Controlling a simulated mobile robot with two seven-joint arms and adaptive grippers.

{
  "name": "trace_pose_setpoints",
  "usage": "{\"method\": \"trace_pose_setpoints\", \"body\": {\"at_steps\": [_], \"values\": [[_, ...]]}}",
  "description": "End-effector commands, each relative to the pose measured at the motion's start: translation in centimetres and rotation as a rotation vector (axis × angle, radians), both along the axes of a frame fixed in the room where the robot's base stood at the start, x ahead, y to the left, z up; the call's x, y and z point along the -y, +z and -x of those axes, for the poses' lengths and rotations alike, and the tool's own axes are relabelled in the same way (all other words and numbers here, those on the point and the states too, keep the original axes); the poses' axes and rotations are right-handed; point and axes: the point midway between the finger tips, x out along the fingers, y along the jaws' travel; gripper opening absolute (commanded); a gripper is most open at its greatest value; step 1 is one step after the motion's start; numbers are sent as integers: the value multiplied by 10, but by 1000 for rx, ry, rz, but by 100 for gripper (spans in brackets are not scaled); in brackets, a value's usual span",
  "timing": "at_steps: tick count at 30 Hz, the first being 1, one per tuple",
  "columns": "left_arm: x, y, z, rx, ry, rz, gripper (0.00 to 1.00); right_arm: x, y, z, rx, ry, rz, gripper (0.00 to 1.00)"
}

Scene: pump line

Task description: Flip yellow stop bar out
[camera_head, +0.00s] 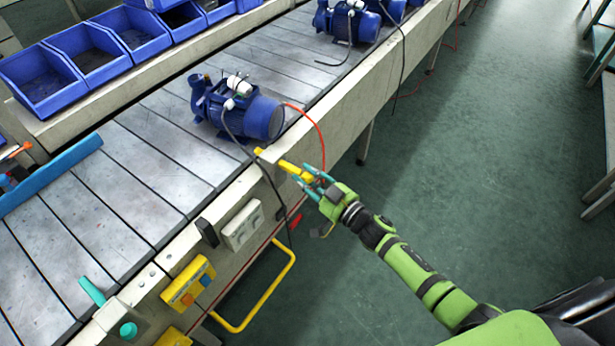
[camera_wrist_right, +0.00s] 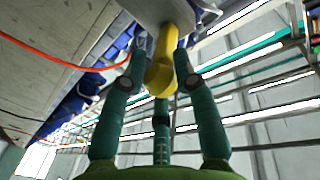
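The yellow stop bar (camera_head: 290,168) is at the front side rail of the conveyor, by the blue pump (camera_head: 240,110). In the head view it reaches from the rail toward my right gripper (camera_head: 314,179). In the right wrist view the yellow bar (camera_wrist_right: 164,60) ends in a rounded knob between the teal fingers of my right gripper (camera_wrist_right: 159,70). The fingers stand apart on both sides of the knob, with small gaps showing. Contact cannot be made out. My left gripper is not in view.
An orange-red hose (camera_head: 318,125) loops close above my right gripper, and a dark cable (camera_head: 268,185) hangs over the rail. A yellow tube handle (camera_head: 265,300) and a yellow switch box (camera_head: 188,283) are on the conveyor's side.

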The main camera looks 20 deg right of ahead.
Motion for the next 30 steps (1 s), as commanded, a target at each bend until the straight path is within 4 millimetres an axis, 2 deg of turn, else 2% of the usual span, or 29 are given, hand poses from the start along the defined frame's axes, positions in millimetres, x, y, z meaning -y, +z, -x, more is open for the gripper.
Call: {"method": "trace_pose_setpoints", "body": {"at_steps": [6,14,21,22,24,30], "values": [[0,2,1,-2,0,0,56,3,0,3,-2,-1,0,0],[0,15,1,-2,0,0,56,24,0,31,-4,-1,1,0],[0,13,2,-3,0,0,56,25,-2,31,-3,-1,1,0],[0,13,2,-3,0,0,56,25,-2,31,-3,-1,1,33],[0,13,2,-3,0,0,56,25,-2,31,-3,-1,3,54],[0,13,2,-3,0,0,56,24,-1,31,-1,-1,2,54]]}}
